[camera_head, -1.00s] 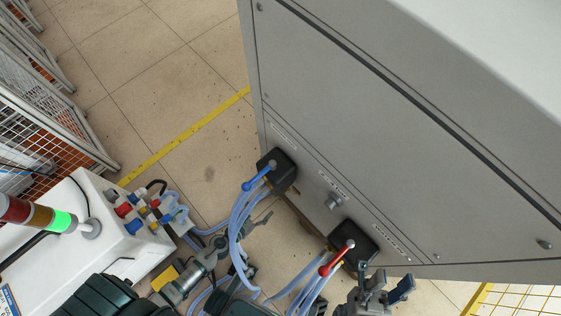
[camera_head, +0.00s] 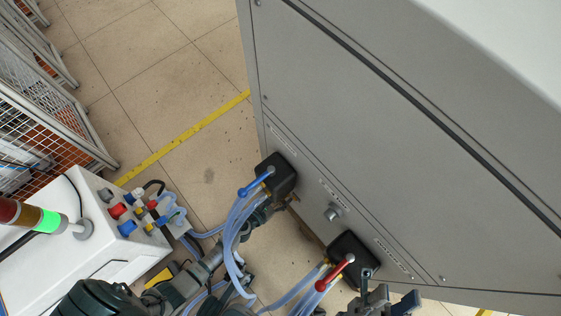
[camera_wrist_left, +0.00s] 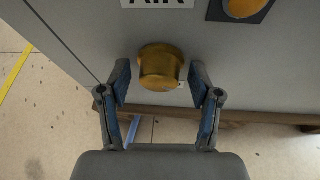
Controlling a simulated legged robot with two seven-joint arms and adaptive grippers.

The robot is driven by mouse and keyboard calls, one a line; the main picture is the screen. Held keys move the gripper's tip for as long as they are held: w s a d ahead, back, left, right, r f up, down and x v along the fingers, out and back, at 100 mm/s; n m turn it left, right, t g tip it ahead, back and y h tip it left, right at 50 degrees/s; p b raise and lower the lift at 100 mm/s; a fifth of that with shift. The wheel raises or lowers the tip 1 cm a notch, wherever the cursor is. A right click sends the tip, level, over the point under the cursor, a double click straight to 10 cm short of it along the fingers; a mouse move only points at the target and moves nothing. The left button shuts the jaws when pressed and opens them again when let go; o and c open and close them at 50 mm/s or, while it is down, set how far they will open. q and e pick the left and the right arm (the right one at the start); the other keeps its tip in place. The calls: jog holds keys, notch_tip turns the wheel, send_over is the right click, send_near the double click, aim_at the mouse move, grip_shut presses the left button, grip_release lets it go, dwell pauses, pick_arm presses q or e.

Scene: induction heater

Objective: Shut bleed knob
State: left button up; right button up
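In the left wrist view a brass knob (camera_wrist_left: 160,68) stands out from the grey panel, below a partly cut-off label reading AIR. My left gripper (camera_wrist_left: 160,84) is open, with one finger on each side of the knob. Small gaps seem to show between knob and fingers; I cannot tell about contact. In the head view my left gripper (camera_head: 276,207) is at the cabinet's lower edge, partly hidden by hoses. My right gripper (camera_head: 388,298) is open and empty at the bottom of the picture, below the red-handled valve (camera_head: 340,268).
The grey cabinet (camera_head: 370,130) carries a blue-handled valve (camera_head: 257,183), a small metal fitting (camera_head: 332,212) and pale blue hoses (camera_head: 236,230). A white box (camera_head: 110,255) with coloured connectors and a light tower (camera_head: 45,220) stands at left.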

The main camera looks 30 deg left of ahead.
pick_arm(q)
jog(key=c, duration=0.8)
